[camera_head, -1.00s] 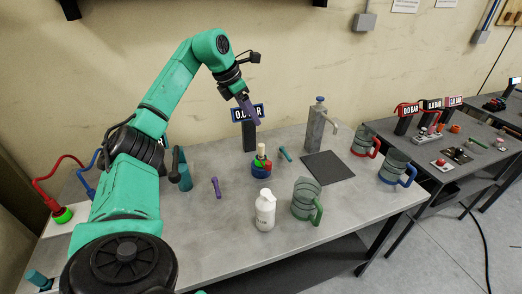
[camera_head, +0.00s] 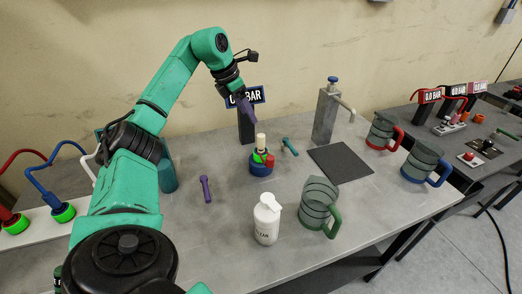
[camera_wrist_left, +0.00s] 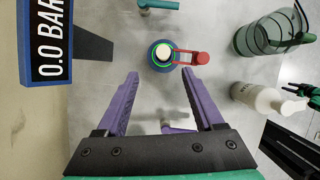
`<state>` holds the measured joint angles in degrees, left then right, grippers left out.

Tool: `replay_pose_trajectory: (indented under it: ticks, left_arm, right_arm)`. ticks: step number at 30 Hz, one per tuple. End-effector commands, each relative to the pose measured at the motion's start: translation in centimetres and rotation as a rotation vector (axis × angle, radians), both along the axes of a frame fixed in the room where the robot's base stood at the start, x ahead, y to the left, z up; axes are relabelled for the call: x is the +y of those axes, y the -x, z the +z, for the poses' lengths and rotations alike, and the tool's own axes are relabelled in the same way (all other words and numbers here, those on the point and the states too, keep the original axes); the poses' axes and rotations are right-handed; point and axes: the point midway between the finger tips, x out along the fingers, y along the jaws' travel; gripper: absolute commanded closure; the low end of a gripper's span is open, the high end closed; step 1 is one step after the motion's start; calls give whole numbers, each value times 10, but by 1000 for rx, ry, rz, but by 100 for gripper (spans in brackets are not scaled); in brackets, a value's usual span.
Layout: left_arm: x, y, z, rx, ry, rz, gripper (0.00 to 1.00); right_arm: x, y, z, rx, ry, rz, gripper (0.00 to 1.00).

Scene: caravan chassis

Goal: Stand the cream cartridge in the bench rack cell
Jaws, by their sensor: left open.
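A cream cylinder (camera_head: 261,141), which looks like the cream cartridge, stands upright in a round blue holder (camera_head: 257,168) with green and red parts on the bench. In the left wrist view the cream top (camera_wrist_left: 163,52) shows inside a green ring, with a red part (camera_wrist_left: 196,58) beside it. My left gripper (camera_head: 251,112) has purple fingers and is above and behind the holder. In the left wrist view its jaws (camera_wrist_left: 159,74) are apart and empty, with the cream top just beyond the fingertips. I cannot identify a separate rack cell.
A pressure display (camera_head: 245,98) stands behind the holder. A white bottle (camera_head: 266,220), a green-handled jug (camera_head: 318,203), a grey tap column (camera_head: 326,115) and a dark mat (camera_head: 340,163) are to the front and right. A purple tool (camera_head: 206,189) lies left. Bare bench lies front left.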

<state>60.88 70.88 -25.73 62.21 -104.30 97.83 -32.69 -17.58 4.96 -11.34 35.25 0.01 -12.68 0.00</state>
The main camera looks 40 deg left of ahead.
Motion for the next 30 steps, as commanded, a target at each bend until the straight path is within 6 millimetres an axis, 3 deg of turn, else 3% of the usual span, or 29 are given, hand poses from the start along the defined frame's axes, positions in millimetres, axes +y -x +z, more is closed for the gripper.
replay_pose_trajectory:
  ticks: [6, 18, 26, 30]
  left_arm:
    - [-7, -19, -51, 6, 3, -1, 31]
    - [-18, -41, -109, 1, 5, 0, 31]
    - [-18, -44, -118, 0, 0, 0, 31]
    - [-18, -44, -118, 0, 0, 0, 84]
  right_arm:
    - [2, -8, 8, -14, -3, 0, 50]
    - [10, -8, 32, -14, -15, -2, 50]
    - [10, -8, 31, -13, -13, -1, 50]
    - [8, -8, 31, -14, -12, 0, 50]
